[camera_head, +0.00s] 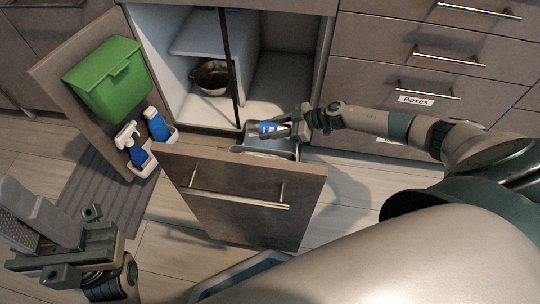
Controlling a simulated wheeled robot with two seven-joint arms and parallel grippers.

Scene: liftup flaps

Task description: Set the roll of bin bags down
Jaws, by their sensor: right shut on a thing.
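The roll of bin bags (268,128) is a small blue roll with a pale mark on its side. My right gripper (290,129) is shut on its right end, with the arm reaching in from the right. The roll shows over the back of the open drawer (240,204), near its grey inner wall. I cannot tell whether it touches the drawer. My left gripper (78,246) is at the lower left, far from the roll, with its fingers apart.
Behind the drawer is an open cabinet (285,85) with a dark pot (211,79). Its door (70,112) stands open at left, carrying a green bin (108,80) and two spray bottles (157,124). Closed drawers (430,85) are at right. A striped mat (95,190) lies at left.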

